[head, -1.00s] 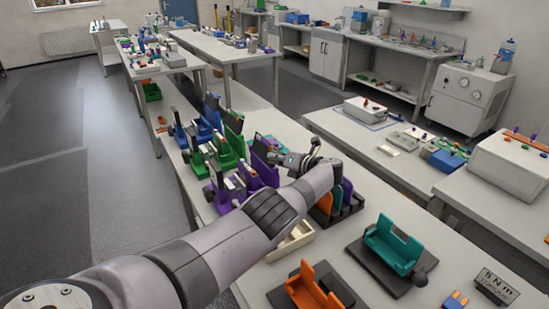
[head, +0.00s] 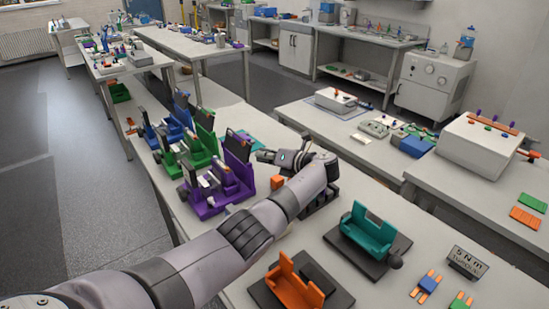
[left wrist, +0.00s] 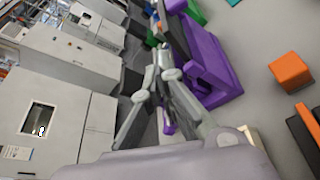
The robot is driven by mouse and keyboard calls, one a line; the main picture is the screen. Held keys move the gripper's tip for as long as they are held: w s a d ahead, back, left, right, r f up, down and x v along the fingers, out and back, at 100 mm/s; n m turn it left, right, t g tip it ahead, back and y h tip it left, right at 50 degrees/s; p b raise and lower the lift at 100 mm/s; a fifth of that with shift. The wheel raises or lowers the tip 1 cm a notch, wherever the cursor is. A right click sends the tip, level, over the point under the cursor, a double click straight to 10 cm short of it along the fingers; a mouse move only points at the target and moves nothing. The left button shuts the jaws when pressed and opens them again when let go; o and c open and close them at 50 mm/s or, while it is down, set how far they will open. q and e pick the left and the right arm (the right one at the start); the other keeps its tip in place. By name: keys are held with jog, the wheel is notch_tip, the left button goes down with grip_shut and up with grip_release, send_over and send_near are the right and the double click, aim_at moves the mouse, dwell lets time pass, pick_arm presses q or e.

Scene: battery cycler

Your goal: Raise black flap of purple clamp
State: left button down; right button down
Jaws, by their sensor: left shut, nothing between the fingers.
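The purple clamp (head: 207,207) stands on the near table, at the near end of a row with green and blue clamps. A tall purple plate with black on its upper part (head: 237,146) rises from its back side. My left gripper (head: 258,156) is just right of that plate in the head view; contact cannot be told. In the left wrist view the fingers (left wrist: 160,52) are shut and empty, beside the purple clamp (left wrist: 212,62). A dark bar lies close beyond the fingertips. My right gripper is out of view.
Green clamps (head: 197,160) stand just behind the purple one. An orange block (head: 277,182) lies near my left wrist. A teal holder (head: 367,232) and an orange holder (head: 293,287) sit nearer on the table. Table space between them is clear.

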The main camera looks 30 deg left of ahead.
pick_arm(q)
jog(key=v, duration=0.5)
jog(key=shift+s, duration=0.1)
dwell(0.4)
